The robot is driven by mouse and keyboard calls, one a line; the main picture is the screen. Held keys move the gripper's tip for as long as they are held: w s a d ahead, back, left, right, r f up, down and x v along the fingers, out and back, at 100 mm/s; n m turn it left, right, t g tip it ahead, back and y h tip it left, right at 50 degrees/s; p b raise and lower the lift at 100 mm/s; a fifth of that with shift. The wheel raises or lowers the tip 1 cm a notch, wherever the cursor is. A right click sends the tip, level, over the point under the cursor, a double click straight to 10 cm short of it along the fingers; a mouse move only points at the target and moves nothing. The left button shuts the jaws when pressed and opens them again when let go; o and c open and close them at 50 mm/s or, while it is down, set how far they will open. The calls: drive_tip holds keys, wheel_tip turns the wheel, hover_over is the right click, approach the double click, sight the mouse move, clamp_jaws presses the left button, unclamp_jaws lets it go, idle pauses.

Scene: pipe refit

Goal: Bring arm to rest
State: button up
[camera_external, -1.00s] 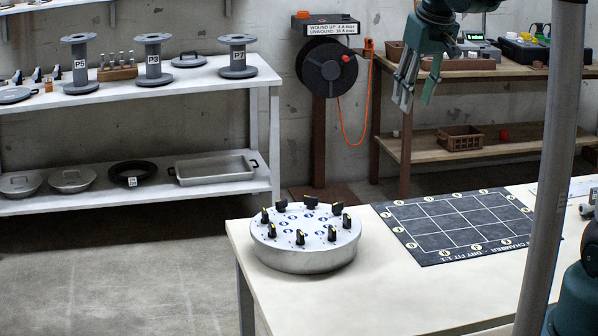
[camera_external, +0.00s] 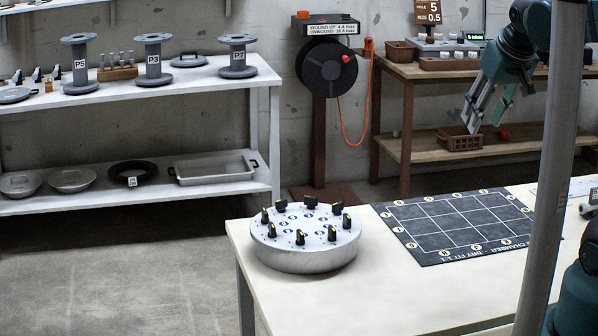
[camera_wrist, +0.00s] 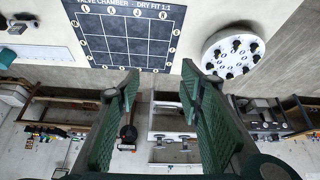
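My gripper (camera_external: 484,108) is at the upper right of the external view, in the air in front of the wooden shelf unit and beyond the table. Its fingers point down and to the left. In the wrist view my gripper (camera_wrist: 160,85) shows two green fingers spread wide apart with nothing between them. The fingers touch no object that I can see. Part of my arm is hidden behind a grey post.
The pale table (camera_external: 385,295) holds a round grey dial base (camera_external: 305,250) with black knobs and a dark grid mat (camera_external: 455,225). White shelves (camera_external: 130,193) with spools stand left. A grey post (camera_external: 553,170) rises at right.

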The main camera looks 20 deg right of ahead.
drive_tip(key=s+d+f+m+t, duration=0.1)
drive_tip(key=s+d+f, duration=0.3)
drive_tip(key=s, duration=0.3)
drive_tip(key=shift+s+h, duration=0.3)
drive_tip(key=shift+s, duration=0.05)
idle(1.0)
